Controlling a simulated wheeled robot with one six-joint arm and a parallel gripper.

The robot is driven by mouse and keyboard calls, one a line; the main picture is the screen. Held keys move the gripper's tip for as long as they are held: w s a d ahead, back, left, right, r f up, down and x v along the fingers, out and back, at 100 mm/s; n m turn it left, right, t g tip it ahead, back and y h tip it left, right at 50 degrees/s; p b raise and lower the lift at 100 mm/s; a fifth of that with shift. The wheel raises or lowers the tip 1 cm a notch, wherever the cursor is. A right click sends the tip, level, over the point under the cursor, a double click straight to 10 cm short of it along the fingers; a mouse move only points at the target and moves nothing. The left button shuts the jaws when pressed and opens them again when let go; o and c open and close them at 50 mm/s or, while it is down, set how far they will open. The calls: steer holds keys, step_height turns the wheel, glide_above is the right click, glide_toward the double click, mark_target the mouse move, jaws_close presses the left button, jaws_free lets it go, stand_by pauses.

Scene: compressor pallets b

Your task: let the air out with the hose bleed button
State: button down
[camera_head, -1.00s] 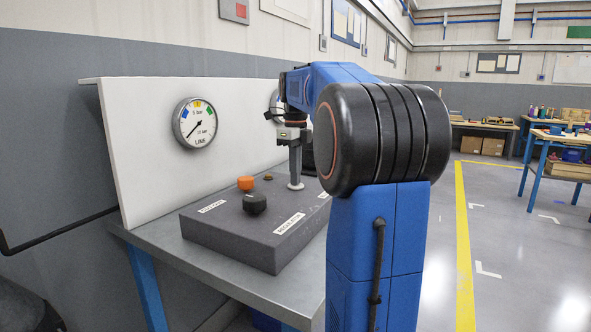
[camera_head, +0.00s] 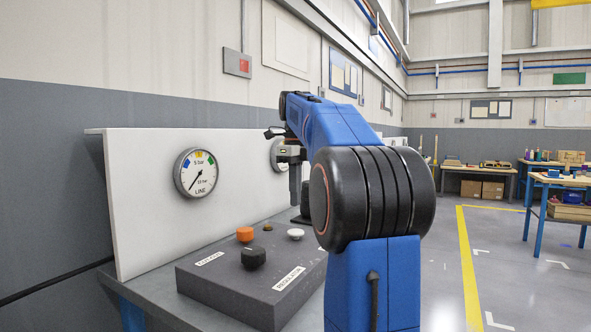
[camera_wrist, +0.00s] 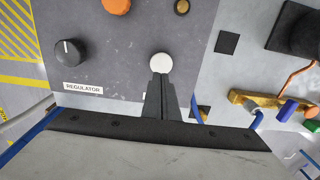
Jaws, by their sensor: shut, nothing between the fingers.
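A white round button (camera_head: 296,234) stands on the dark grey control block (camera_head: 230,290); its label is mostly hidden, so I cannot read whether it says hose bleed. It also shows in the wrist view (camera_wrist: 161,63), just past my fingertips. My gripper (camera_head: 294,203) is shut and empty, pointing down above the button with a visible gap. It also shows in the wrist view (camera_wrist: 160,77). The LINE gauge (camera_head: 196,173) on the white panel has its needle at the lower left, near the bottom of the scale. A second gauge (camera_head: 276,155) is mostly hidden by my arm.
An orange knob (camera_head: 245,234), a black REGULATOR knob (camera_head: 253,257) and a small brass piece (camera_head: 268,226) share the block. The white panel (camera_head: 140,200) stands behind. In the wrist view a brass manifold (camera_wrist: 262,106) with coloured parts lies to the right.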

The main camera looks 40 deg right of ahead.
step_height(320, 180, up, 8)
stand_by(0.4)
stand_by(0.5)
